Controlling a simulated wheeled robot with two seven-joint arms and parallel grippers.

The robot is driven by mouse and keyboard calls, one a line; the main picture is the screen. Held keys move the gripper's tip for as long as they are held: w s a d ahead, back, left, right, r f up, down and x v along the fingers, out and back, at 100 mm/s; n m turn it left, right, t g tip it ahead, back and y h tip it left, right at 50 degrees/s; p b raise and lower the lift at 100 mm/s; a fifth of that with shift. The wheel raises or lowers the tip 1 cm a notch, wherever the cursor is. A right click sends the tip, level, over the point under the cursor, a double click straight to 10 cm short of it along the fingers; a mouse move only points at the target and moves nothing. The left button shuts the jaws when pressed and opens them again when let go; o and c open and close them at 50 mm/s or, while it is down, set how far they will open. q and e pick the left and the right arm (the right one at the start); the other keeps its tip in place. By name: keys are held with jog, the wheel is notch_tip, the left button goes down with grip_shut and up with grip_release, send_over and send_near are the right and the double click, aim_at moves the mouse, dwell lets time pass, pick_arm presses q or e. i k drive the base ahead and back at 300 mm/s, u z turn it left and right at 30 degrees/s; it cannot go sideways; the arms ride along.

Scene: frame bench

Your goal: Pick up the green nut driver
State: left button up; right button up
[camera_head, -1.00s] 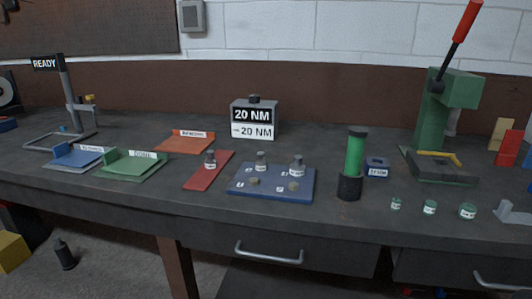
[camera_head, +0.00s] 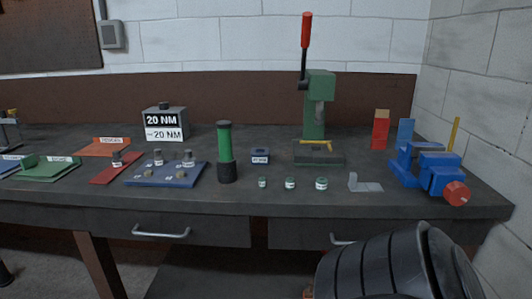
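The green nut driver (camera_head: 225,150) stands upright on the bench, with a green shaft, a dark cap and a wide black base. It is just right of the blue board with small parts, and nothing touches it. A dark ribbed part of my own body fills the bottom right of the view, below the bench edge. No gripper fingers of mine show in this view.
Left are the blue board (camera_head: 150,181) and a torque display (camera_head: 166,124). The bench front edge before the driver is clear.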

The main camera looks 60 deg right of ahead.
aim_at(224, 127)
jog(key=z, duration=2.95)
jog(key=i, duration=0.1)
jog(key=u, duration=1.75)
